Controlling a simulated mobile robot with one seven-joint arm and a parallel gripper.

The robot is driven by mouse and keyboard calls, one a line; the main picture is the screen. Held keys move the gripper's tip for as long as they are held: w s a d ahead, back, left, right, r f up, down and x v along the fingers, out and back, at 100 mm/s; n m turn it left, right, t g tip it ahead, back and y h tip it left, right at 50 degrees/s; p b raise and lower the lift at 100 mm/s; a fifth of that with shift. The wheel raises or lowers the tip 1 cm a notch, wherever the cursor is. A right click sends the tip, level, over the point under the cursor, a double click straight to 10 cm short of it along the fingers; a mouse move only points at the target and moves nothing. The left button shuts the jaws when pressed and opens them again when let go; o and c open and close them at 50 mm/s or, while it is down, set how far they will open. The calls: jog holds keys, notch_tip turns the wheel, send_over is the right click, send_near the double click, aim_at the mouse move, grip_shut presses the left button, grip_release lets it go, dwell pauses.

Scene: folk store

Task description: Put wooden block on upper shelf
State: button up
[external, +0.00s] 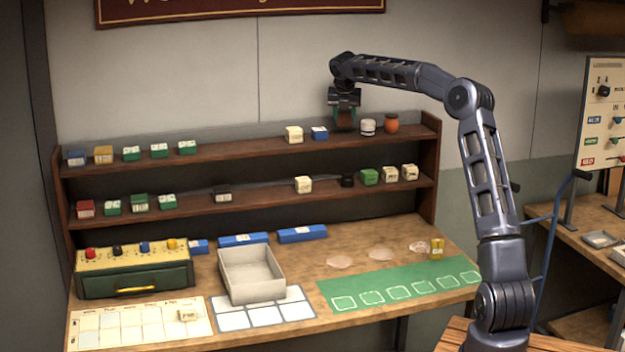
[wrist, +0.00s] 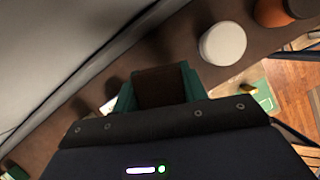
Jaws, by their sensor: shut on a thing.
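My gripper (external: 345,112) is at the upper shelf (external: 245,145), right of the middle, pointing down. It is shut on a dark brown wooden block (wrist: 160,87), which shows between the teal fingers in the wrist view. In the external view the block (external: 345,126) is small and dark at the fingertips, just above or at the shelf board. I cannot tell whether it touches the board.
On the upper shelf, a blue block (external: 319,133) stands left of my gripper; a white jar (external: 368,127) and an orange pot (external: 391,123) stand close on the right. The lower shelf (external: 260,194) holds several blocks. A grey tray (external: 251,275) sits on the table below.

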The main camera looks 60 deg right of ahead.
aim_at(344, 125)
jog(key=shift+f, duration=1.9)
jog(key=shift+f, duration=0.15)
jog(key=o, duration=1)
